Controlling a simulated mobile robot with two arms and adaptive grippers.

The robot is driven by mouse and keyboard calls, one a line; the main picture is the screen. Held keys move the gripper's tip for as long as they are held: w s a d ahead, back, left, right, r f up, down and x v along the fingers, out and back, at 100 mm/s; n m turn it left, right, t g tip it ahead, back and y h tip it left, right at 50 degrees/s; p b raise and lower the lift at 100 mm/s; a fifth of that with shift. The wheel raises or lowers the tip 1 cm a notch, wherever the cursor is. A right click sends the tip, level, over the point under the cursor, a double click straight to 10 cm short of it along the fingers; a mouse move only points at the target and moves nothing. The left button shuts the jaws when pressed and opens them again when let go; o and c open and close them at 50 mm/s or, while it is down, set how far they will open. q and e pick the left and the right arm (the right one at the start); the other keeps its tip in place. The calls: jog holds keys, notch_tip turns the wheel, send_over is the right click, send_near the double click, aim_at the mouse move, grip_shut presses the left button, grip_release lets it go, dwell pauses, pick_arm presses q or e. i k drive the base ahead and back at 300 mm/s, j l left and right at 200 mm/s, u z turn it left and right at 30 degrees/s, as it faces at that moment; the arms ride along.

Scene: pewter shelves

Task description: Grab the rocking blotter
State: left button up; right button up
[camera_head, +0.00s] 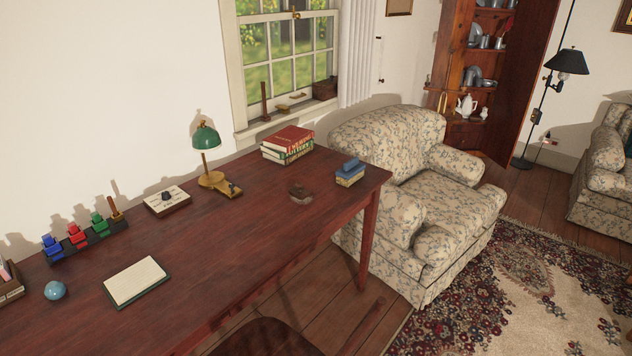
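Neither of my grippers shows in the head view.
Near it are a green-shaded lamp (206,140), a book stack (287,144) and a blue-topped item (350,171). A notepad (136,281), blue ball (55,291) and ink-bottle stand (88,240) sit left. A chair (270,338) and armchair (455,235) flank the desk.

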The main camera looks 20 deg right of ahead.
aim_at(299, 192)
jog(key=i+l+u, duration=0.1)
jog(key=l, duration=0.7)
jog(key=i+l+u, duration=0.15)
jog(key=l, duration=0.7)
jog(key=i+l+u, duration=0.1)
jog(key=l, duration=0.7)
